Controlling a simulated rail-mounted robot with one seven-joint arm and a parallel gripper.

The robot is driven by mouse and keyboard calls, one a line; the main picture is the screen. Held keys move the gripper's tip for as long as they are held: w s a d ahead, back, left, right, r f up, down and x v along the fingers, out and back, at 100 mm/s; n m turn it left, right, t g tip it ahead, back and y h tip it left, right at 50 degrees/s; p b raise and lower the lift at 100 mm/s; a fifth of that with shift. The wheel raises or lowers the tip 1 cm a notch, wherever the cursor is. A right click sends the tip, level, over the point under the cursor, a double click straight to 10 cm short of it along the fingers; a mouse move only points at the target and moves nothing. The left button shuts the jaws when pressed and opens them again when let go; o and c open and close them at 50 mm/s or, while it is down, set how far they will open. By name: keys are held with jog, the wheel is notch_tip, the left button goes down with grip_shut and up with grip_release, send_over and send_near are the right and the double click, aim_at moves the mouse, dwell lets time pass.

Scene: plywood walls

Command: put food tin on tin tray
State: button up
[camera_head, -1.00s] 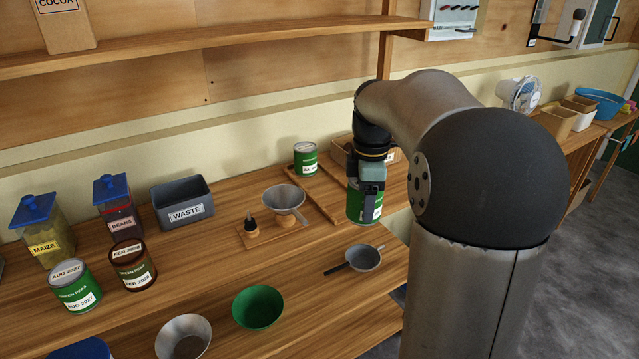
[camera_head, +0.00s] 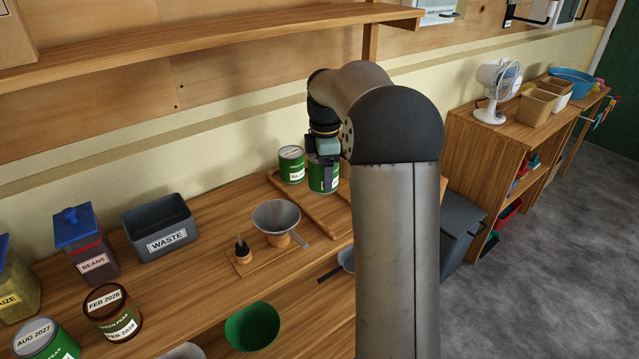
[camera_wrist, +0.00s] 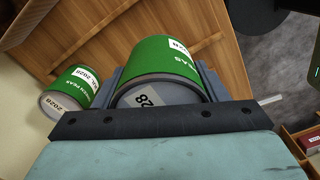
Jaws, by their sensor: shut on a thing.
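My gripper (camera_head: 327,172) is shut on a green food tin (camera_head: 318,182) with a white label. In the wrist view, the held tin (camera_wrist: 165,62) sits between the two fingers, its grey lid towards the camera. The wooden tin tray (camera_head: 304,206), with raised side rails, lies at the back right of the bench. Another green peas tin (camera_head: 291,166) stands upright at the tray's back; it also shows left of the held tin in the wrist view (camera_wrist: 72,88). The held tin is over the tray, just right of that tin. I cannot tell if its base touches the tray.
A funnel (camera_head: 276,216) on a wooden stand is left of the tray. The grey waste bin (camera_head: 160,228), beans jar (camera_head: 88,250) and two tins, AUG 2027 (camera_head: 45,343) and FEB 2028 (camera_head: 112,314), stand further left. A green bowl (camera_head: 252,328) is lower in front.

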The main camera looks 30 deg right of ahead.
jog(key=w+f, duration=0.2)
jog(key=f, duration=0.1)
jog(key=w+d+f, duration=0.1)
jog(key=w+f, duration=0.1)
jog(key=shift+f+p, duration=0.2)
jog(key=shift+p, duration=0.2)
jog(key=shift+f, duration=1.4)
jog(key=shift+f, duration=0.1)
jog(key=shift+f, duration=0.1)
jog(key=o, duration=1.3)
